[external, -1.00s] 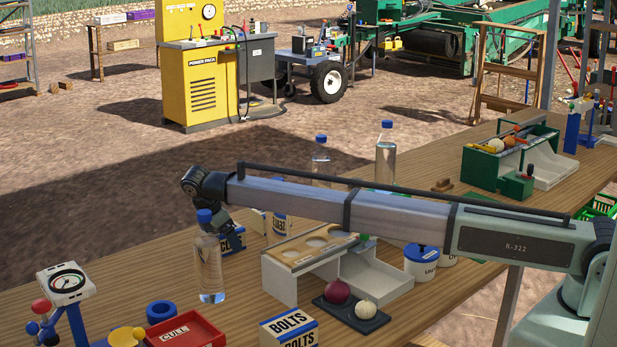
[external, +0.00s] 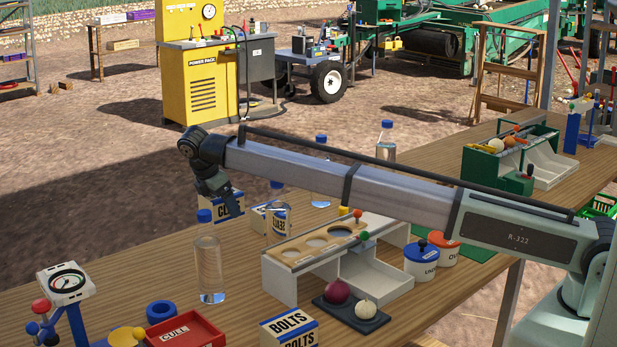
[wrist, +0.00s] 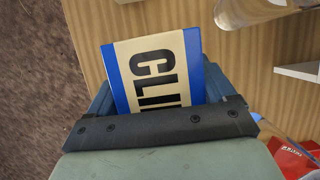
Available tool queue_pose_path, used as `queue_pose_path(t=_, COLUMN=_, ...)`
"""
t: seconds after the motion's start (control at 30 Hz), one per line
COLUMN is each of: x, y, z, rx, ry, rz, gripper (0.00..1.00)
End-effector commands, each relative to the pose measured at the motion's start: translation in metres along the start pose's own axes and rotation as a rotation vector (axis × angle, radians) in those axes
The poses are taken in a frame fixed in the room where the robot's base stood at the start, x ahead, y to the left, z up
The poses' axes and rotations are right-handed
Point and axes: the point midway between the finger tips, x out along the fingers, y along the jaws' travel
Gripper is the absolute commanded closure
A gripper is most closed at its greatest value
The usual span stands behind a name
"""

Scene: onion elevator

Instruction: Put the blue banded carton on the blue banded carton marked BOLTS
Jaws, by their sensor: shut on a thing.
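The blue banded carton (external: 230,208), cream with blue ends and dark lettering starting "CLI", hangs in my gripper (external: 217,192) above the table's far left edge. In the wrist view the carton (wrist: 152,62) sits between the two fingers of my gripper (wrist: 160,88), which are shut on its sides. The carton marked BOLTS (external: 289,328), white with blue bands, stands at the front of the table, cut off by the bottom edge of the picture. My gripper is well behind and above it, to the left.
A clear bottle (external: 209,265) with a blue cap stands just in front of the held carton. A red CULL tray (external: 185,332) and a gauge (external: 66,283) are left of the BOLTS carton. A white stand (external: 283,285) and a dark tray with onions (external: 352,318) are behind and right.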

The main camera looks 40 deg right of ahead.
Motion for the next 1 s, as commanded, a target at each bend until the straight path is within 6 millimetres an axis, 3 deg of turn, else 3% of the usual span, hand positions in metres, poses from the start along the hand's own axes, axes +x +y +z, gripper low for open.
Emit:
queue_pose_path(t=0.17, x=-0.020, y=-0.048, z=-0.008, rx=-0.084, ry=0.000, rz=0.037, gripper=0.59)
queue_pose_path(t=0.57, x=-0.075, y=-0.199, z=-0.025, rx=-0.402, ry=0.000, rz=0.169, gripper=0.59)
queue_pose_path(t=0.77, x=-0.088, y=-0.260, z=-0.057, rx=-0.689, ry=-0.001, rz=0.287, gripper=0.59)
queue_pose_path(t=1.0, x=-0.100, y=-0.345, z=-0.085, rx=-1.064, ry=0.000, rz=0.444, gripper=0.59)
